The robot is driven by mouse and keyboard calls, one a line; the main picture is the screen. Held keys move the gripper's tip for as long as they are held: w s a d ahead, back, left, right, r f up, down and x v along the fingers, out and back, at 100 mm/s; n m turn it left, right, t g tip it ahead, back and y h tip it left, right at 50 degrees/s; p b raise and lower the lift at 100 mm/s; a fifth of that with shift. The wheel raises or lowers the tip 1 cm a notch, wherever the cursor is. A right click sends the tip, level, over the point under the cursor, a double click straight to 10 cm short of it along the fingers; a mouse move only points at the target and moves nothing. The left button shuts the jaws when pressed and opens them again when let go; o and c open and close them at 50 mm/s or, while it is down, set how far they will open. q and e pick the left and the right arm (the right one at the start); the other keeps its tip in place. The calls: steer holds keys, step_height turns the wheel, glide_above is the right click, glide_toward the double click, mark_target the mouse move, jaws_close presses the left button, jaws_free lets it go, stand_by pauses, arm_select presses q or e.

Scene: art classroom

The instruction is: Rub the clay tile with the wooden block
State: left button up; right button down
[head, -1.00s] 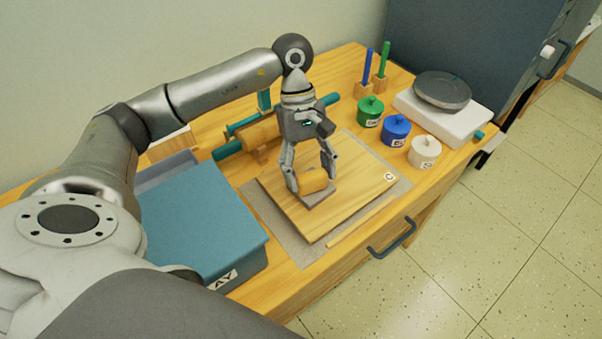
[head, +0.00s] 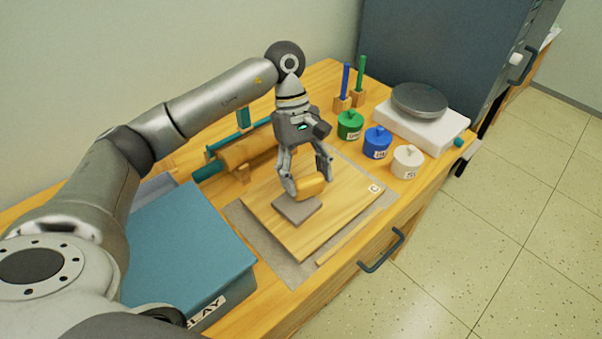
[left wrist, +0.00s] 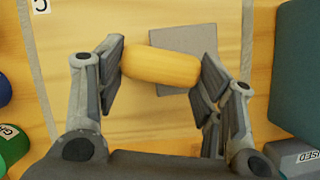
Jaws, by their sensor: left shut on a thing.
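The clay tile (head: 296,210) is a flat grey square lying on a wooden board (head: 345,205). My left gripper (head: 307,182) points down over the board and is shut on the wooden block (head: 312,188), a yellow rounded piece. In the head view the block is at the tile's back right edge, leaving most of the tile uncovered. In the left wrist view the block (left wrist: 160,67) lies across the fingers (left wrist: 160,75) and hides part of the tile (left wrist: 197,43). I cannot tell whether block and tile touch. My right gripper is not in view.
A blue clay box (head: 185,240) stands left of the board. A rolling pin (head: 246,150) lies behind it. Green (head: 350,126), blue (head: 377,143) and white (head: 407,162) jars stand to the right, near a turntable (head: 420,100). A thin wooden stick (head: 345,240) lies along the front edge.

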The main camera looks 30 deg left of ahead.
arm_select(q)
steer(key=shift+f, duration=0.35)
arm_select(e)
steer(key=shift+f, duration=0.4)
arm_select(q)
steer(key=r+p, duration=0.1)
steer(key=r, duration=0.3)
steer(key=d+r+p, duration=0.1)
steer(key=shift+w+r+p, duration=0.15)
steer(key=shift+r+p, duration=0.2)
steer(key=shift+r, duration=0.05)
steer(key=shift+a+r, duration=0.15)
steer(key=shift+r, duration=0.2)
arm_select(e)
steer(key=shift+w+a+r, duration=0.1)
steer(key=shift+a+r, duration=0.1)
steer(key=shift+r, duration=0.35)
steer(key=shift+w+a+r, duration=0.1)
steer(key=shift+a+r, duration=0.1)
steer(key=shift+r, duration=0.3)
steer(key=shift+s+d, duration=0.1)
arm_select(q)
steer(key=shift+r+p, duration=0.25)
steer(key=shift+p, duration=0.1)
steer(key=shift+r+p, duration=0.7)
steer(key=shift+r, duration=0.6)
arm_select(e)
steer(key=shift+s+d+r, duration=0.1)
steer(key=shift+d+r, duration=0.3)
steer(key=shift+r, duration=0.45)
